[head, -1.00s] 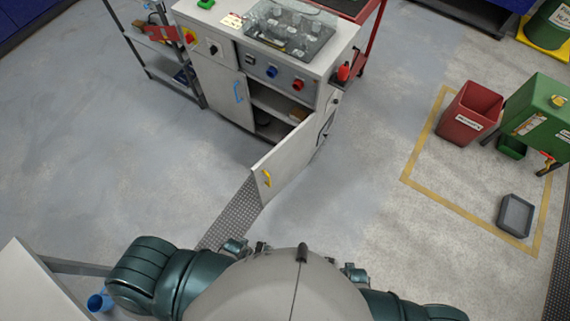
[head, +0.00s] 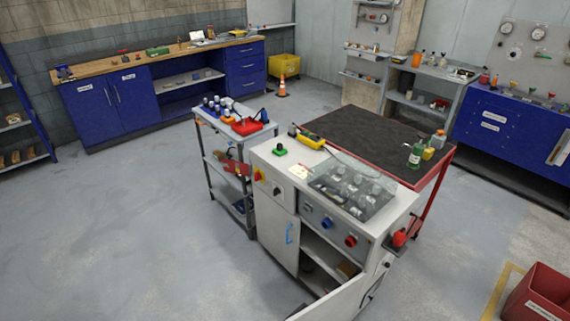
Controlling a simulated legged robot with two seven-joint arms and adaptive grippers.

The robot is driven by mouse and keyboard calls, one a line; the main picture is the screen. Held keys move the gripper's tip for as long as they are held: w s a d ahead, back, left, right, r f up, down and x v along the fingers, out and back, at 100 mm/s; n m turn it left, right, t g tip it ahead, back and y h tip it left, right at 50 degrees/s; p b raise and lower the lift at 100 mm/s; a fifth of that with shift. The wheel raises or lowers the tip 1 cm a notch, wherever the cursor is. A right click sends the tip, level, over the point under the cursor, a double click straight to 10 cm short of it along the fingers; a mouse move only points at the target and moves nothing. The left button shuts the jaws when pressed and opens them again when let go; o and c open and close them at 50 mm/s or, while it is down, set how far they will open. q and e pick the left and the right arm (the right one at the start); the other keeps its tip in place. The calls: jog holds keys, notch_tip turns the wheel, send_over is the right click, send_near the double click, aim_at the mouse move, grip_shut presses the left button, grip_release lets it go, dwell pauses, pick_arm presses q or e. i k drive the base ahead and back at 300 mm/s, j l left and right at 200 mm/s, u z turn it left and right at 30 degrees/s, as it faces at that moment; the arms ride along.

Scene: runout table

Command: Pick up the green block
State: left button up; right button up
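A small green piece (head: 279,149) sits on the far left corner of the white cabinet's top (head: 268,157). It looks like a block on a dark base, but it is too small to be sure. Another green item, box-like (head: 157,51), lies on the wooden top of the blue workbench at the back left. Neither of my grippers is in view.
The cabinet's front door (head: 335,302) hangs open towards me. A grey cart (head: 240,187) stands left of the cabinet, and a dark-topped red table (head: 365,135) stands behind it. A red bin (head: 540,297) is at the lower right. The left floor is clear.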

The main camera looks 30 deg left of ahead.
aim_at(280, 151)
jog(key=i+j+z, duration=0.15)
jog(key=j+z, duration=0.35)
jog(key=j, duration=0.65)
jog(key=j+z, duration=0.45)
jog(key=j, duration=0.7)
